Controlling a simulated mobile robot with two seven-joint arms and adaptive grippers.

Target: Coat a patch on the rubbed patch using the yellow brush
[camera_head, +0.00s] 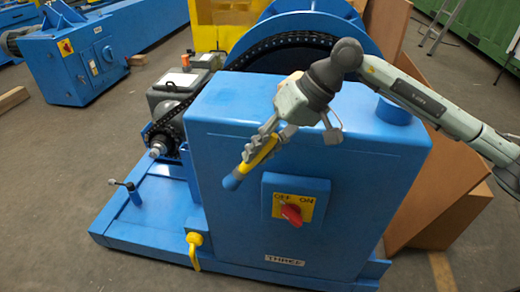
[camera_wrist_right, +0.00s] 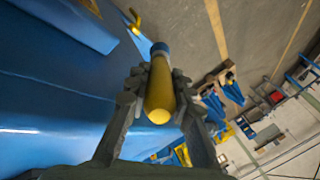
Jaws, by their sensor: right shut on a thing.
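My right gripper (camera_head: 258,146) is shut on the yellow brush (camera_head: 262,154) in front of the blue housing (camera_head: 360,190). The brush tilts down to the left and its blue end is lowest, near the housing's upper left front edge. I cannot tell whether that end touches the housing. In the right wrist view the brush (camera_wrist_right: 159,95) sits between the two fingers (camera_wrist_right: 158,88), its rounded yellow end towards the camera and its blue end pointing away. I cannot make out a rubbed patch in either view. My left gripper is not in view.
A red OFF/ON switch (camera_head: 291,214) sits on the housing front below the brush. A yellow lever (camera_head: 195,248) is at the lower left corner and a small crank (camera_head: 128,188) stands on the blue base. The chain and wheel (camera_head: 300,45) are behind. Brown panels (camera_head: 440,190) lean at the right.

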